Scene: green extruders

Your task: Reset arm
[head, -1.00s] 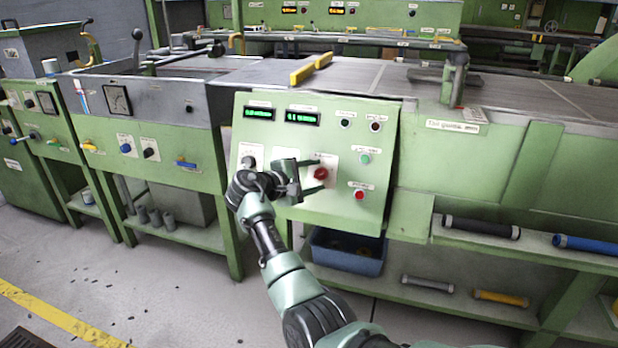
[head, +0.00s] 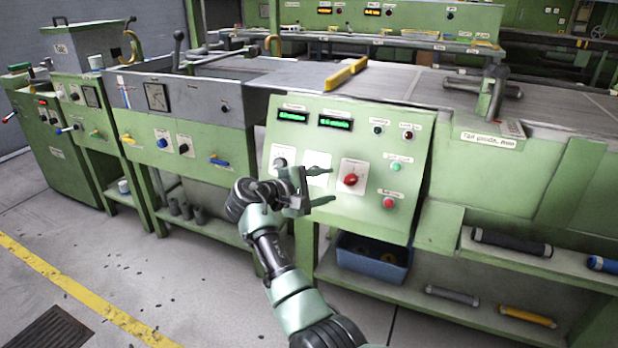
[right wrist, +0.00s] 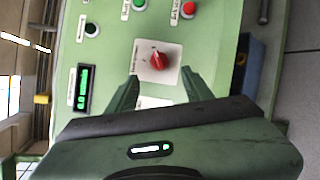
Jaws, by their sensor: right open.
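My right gripper (head: 325,184) is in front of the green control panel (head: 310,218). Its two fingers are apart and nothing is between them. The red rotary knob (head: 350,180) on its white plate lies just to the right of the fingertips in the head view. In the right wrist view the open fingers (right wrist: 160,92) point toward the panel, with the red knob (right wrist: 158,61) ahead between them and apart from them. My left gripper is not in view.
The panel also has two green displays (head: 336,123), a green button (head: 395,167) and a red button (head: 389,202). A blue bin (head: 374,260) sits on the shelf below. Rollers (head: 511,243) lie on the lower right shelves. The floor at left is clear.

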